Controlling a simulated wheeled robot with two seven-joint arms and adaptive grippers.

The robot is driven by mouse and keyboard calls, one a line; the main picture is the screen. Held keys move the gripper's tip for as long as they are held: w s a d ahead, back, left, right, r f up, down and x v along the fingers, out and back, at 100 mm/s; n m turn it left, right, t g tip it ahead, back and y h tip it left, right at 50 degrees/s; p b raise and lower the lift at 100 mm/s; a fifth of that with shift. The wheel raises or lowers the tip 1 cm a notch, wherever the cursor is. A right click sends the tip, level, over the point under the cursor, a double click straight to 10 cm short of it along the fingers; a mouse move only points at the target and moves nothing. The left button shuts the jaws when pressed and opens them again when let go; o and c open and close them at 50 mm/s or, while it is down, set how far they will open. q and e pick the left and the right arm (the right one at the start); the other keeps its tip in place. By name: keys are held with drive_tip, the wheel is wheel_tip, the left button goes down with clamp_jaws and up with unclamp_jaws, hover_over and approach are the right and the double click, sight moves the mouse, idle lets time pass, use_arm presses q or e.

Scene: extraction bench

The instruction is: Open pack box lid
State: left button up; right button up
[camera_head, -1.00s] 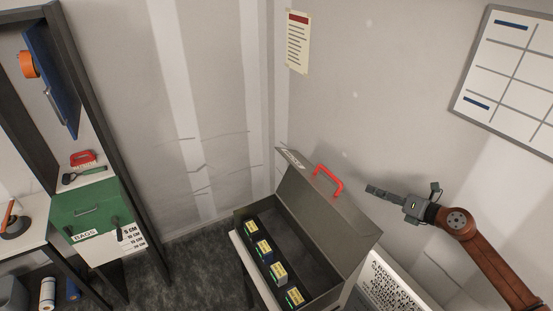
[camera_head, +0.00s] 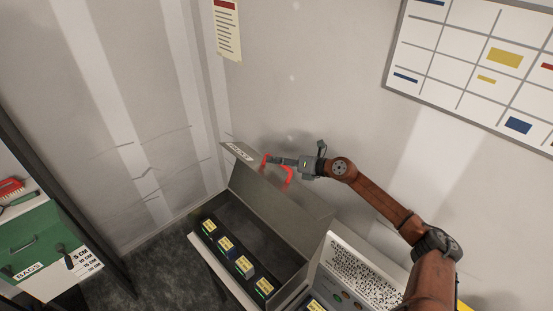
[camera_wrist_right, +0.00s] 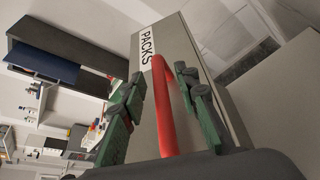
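The grey pack box (camera_head: 228,257) stands open on the bench. Its lid (camera_head: 280,210) is raised and leans back toward the wall, with a red handle (camera_head: 288,176) near its upper edge. My right gripper (camera_head: 276,161) is at this handle. In the right wrist view the lid (camera_wrist_right: 190,60) carries a "PACKS" label, and the red handle (camera_wrist_right: 164,110) runs between the two fingers of my gripper (camera_wrist_right: 158,80). The fingers are spread, with a gap to the handle on the left side. My left gripper is not in view.
Several small yellow-labelled packs (camera_head: 244,266) sit in a row inside the box. A white speckled panel (camera_head: 352,275) stands to the right of the box. The wall is close behind the lid.

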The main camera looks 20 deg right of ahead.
drive_tip(key=shift+w+f, duration=0.1)
drive_tip(key=shift+c, duration=0.4)
clamp_jaws()
drive_tip(key=shift+a, duration=0.1)
